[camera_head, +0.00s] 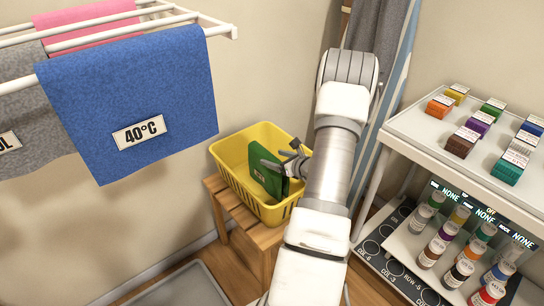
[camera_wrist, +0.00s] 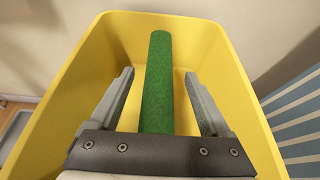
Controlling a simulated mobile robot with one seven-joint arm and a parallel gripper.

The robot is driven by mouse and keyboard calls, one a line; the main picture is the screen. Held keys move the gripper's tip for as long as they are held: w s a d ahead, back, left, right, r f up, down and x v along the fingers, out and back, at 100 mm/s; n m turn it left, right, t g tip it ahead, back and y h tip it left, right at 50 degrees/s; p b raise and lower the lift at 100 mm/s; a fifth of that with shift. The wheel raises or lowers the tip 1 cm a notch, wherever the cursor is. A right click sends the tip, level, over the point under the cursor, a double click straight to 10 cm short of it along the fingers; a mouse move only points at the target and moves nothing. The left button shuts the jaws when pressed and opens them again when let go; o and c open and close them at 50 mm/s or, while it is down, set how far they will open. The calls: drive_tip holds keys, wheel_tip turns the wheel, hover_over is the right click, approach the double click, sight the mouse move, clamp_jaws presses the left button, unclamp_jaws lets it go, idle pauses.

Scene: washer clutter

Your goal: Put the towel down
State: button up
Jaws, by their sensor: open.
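A green folded towel (camera_head: 266,170) is inside the yellow basket (camera_head: 232,181), standing on edge. In the wrist view the towel (camera_wrist: 157,80) runs upright between the two fingers, with a gap on each side. My gripper (camera_head: 289,160) is open and reaches into the basket; its fingers show on both sides of the towel in the wrist view (camera_wrist: 158,92). The yellow basket (camera_wrist: 226,75) surrounds both. Whether the towel's lower edge touches the basket floor is hard to tell.
The basket stands on a wooden stool (camera_head: 243,222). A drying rack (camera_head: 120,22) with a blue towel (camera_head: 140,90) marked 40°C, a grey and a pink cloth hangs left. A white shelf (camera_head: 425,125) with coloured blocks and several bottles stands right. An ironing board (camera_head: 398,70) leans behind my arm.

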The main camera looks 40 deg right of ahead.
drive_tip(key=p+v, duration=0.2)
drive_tip(key=v, duration=0.8)
